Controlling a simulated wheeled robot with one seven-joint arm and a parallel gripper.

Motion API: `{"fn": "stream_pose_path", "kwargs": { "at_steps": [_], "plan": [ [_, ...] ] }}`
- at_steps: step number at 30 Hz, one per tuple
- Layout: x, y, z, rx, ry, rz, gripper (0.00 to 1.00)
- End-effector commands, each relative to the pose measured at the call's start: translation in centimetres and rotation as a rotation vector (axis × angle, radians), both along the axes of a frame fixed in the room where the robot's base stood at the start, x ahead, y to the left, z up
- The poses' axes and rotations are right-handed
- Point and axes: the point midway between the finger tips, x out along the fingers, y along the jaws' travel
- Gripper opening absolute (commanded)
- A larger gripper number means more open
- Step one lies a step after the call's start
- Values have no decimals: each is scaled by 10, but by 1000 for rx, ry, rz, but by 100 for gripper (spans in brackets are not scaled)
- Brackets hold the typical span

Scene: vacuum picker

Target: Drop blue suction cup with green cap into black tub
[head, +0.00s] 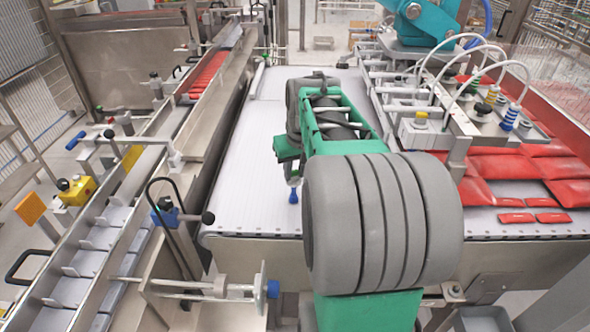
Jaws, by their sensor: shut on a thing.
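A small blue suction cup (293,196) hangs below the green end of my arm, above the white conveyor. My gripper (292,181) is shut on it, pointing down; the fingers are small and partly hidden by my arm. The cup's green cap cannot be made out against the gripper. I cannot pick out a black tub for certain. A grey open-topped bin (482,320) is cut off at the bottom edge, right of my arm.
The white conveyor (250,185) is clear left of my arm. A picker head with hoses and a blue cup (509,118) stands at right, over red packets (506,167). A metal chute (85,262) runs along the left. My arm hides the middle.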

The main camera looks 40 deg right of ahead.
Motion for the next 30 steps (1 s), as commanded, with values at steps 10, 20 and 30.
{"fn": "stream_pose_path", "kwargs": {
  "at_steps": [10, 20, 30],
  "plan": [
    [0, 0, -1, 0, 0, 0, 46],
    [-2, 0, 14, -2, -4, 0, 46],
    [-24, 6, 94, -1, -3, -1, 46]
  ]
}}
